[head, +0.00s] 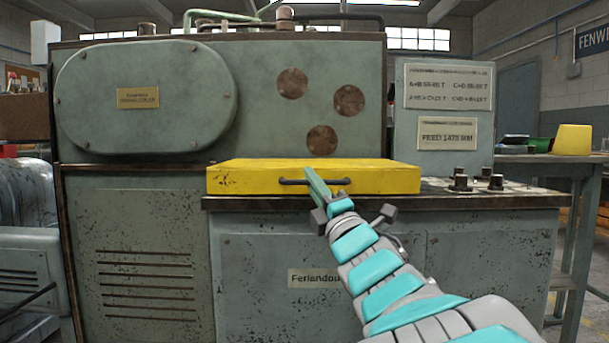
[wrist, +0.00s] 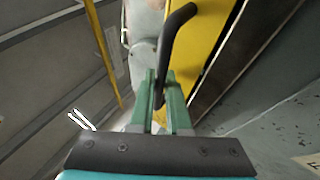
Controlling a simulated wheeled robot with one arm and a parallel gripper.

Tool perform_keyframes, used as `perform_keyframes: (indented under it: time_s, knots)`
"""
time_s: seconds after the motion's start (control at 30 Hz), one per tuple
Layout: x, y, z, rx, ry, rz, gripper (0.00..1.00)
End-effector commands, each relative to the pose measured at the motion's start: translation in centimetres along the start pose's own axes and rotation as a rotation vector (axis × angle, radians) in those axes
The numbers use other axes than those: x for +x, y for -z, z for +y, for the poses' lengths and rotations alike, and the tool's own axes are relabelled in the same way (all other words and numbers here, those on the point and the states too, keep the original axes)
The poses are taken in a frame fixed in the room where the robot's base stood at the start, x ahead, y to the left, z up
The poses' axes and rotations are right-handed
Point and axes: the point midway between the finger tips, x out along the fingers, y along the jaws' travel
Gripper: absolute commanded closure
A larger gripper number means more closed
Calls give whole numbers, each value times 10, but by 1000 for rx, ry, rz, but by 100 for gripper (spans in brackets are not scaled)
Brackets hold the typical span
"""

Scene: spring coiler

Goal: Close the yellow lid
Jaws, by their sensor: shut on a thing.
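The yellow lid (head: 245,178) lies flat and level on the grey machine's front ledge in the head view, with a dark bar handle (head: 290,182) on its front face. It also shows as a yellow panel in the wrist view (wrist: 199,45). My gripper (head: 315,178) is at the handle. In the wrist view its two green fingers (wrist: 163,90) are on either side of the dark handle (wrist: 175,32), shut on it. In the head view the fingers cover part of the handle.
The grey machine (head: 130,230) fills the middle. To the right of the lid are several dark knobs (head: 460,182) on the ledge and an upright control box (head: 440,110). A yellow bin (head: 572,139) stands on a bench at the far right.

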Motion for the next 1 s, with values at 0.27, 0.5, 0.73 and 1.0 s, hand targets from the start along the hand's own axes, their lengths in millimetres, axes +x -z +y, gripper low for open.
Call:
perform_keyframes:
  time_s: [0.27, 0.5, 0.73, 1.0]
  knots:
    - [-4, -2, -8, -9, -14, -1, 100]
    - [-5, -2, -10, -9, -10, -1, 100]
    - [-5, -2, -12, -9, -8, -1, 73]
    - [-7, -2, -12, -9, -8, -1, 73]
